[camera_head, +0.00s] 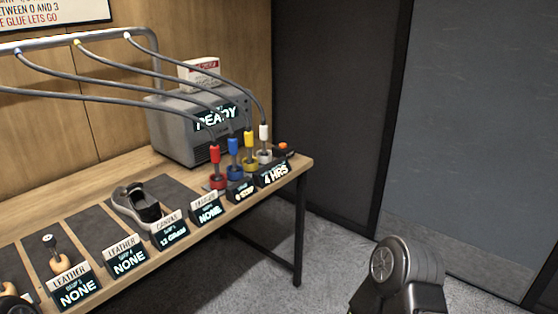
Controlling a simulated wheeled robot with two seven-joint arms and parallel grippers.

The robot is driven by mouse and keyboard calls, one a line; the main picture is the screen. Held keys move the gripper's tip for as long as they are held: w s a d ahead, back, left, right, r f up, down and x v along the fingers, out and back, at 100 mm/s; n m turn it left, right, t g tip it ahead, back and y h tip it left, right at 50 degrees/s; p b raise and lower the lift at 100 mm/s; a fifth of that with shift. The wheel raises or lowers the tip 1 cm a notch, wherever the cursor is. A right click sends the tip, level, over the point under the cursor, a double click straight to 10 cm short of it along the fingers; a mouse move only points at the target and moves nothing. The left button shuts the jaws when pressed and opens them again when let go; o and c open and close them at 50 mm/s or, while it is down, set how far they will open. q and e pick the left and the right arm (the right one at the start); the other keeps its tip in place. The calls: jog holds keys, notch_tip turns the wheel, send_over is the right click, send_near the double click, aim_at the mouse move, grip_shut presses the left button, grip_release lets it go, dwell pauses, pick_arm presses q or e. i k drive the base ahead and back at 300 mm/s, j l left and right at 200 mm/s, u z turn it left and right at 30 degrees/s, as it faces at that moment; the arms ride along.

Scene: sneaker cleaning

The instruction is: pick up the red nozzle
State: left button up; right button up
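The red nozzle (215,155) stands upright in a red holder (216,180) on the wooden bench, at the left end of a row of nozzles. A grey hose runs from its top up to the rail. My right arm shows at the lower right, off the bench, but its gripper fingers are not visible. A small dark part at the bottom left corner may be my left arm; its gripper is not in view. Nothing is seen touching the red nozzle.
Blue (233,146), yellow (249,139) and white (264,132) nozzles stand close to its right. Hoses hang from a metal rail (90,39). A grey machine (180,128) stands behind. Label signs (206,210) line the front edge. A sneaker (138,203) lies to the left.

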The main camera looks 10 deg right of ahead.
aim_at(214, 149)
jog(key=i+l+z, duration=0.15)
jog(key=i+l, duration=0.15)
jog(key=i+l+z, duration=0.2)
jog(key=i, duration=0.3)
jog(key=i+l+z, duration=0.15)
jog(key=i, duration=0.3)
